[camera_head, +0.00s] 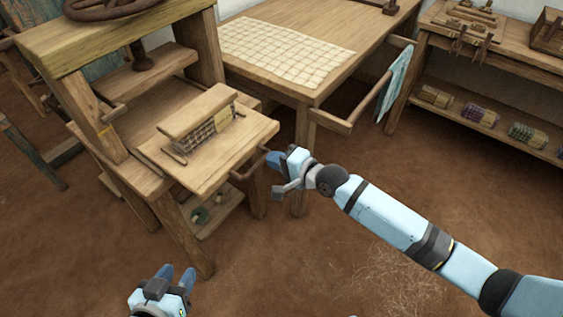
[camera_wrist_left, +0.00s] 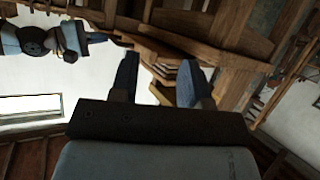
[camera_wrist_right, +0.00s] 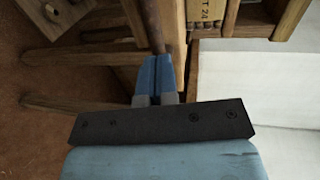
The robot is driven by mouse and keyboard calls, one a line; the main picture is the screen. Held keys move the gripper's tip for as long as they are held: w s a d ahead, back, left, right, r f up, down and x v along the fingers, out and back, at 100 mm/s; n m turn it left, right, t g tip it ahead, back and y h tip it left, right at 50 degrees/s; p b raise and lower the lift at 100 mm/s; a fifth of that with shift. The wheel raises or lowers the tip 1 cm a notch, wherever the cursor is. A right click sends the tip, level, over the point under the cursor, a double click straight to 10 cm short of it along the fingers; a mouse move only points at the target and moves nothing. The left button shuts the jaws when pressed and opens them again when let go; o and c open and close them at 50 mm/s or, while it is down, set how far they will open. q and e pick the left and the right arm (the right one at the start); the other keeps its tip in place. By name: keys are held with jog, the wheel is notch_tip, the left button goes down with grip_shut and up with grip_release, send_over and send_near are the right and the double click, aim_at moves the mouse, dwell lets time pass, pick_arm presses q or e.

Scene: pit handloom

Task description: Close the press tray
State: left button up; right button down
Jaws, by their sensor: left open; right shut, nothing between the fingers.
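The press tray (camera_head: 240,146) is a flat wooden board pulled out from the wooden press (camera_head: 85,115) at the left of the head view. A wooden block and a bundle with a pale label (camera_head: 226,119) lie on it. A bar handle (camera_head: 249,170) sticks out at its front edge. My right gripper (camera_head: 272,158) is shut and empty at the handle's right end; contact cannot be told. In the right wrist view the shut fingertips (camera_wrist_right: 158,62) are close to the dark handle bar (camera_wrist_right: 151,22). My left gripper (camera_head: 178,276) is open and empty, low in front of the press.
A wooden table (camera_head: 290,22) with a gridded cloth (camera_head: 285,52) stands behind, with a rail holding a blue towel (camera_head: 394,82). A shelf (camera_head: 470,45) with bundles stands at the right. Green items sit on the press's lower shelf (camera_head: 215,212). The front floor is clear.

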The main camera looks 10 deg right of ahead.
aim_at(248, 144)
pick_arm(q)
jog(key=shift+f, duration=0.15)
pick_arm(e)
jog(key=shift+w+a, duration=0.1)
jog(key=x, duration=0.3)
jog(key=r+x, duration=0.1)
jog(key=x, duration=0.3)
jog(key=r+b+x, duration=0.1)
jog(key=x, duration=0.3)
jog(key=shift+w+a+r, duration=0.1)
jog(key=shift+w+a, duration=0.05)
jog(key=shift+w, duration=0.05)
jog(key=b+x, duration=0.1)
jog(key=x, duration=0.2)
jog(key=r+b+x, duration=0.1)
jog(key=x, duration=0.2)
jog(key=r+b+x, duration=0.1)
jog(key=x, duration=0.2)
jog(key=shift+w+a+f+b, duration=0.1)
jog(key=shift+w+a+b, duration=0.05)
jog(key=shift+w+b, duration=0.2)
jog(key=shift+w+a, duration=0.3)
jog(key=shift+r, duration=0.35)
pick_arm(q)
jog(key=w+d+r+t+h, duration=0.2)
jog(key=d+r+t+h, duration=0.1)
jog(key=r, duration=0.5)
jog(key=shift+d+r+t, duration=0.25)
jog(key=shift+d+t, duration=0.4)
jog(key=shift+t, duration=0.05)
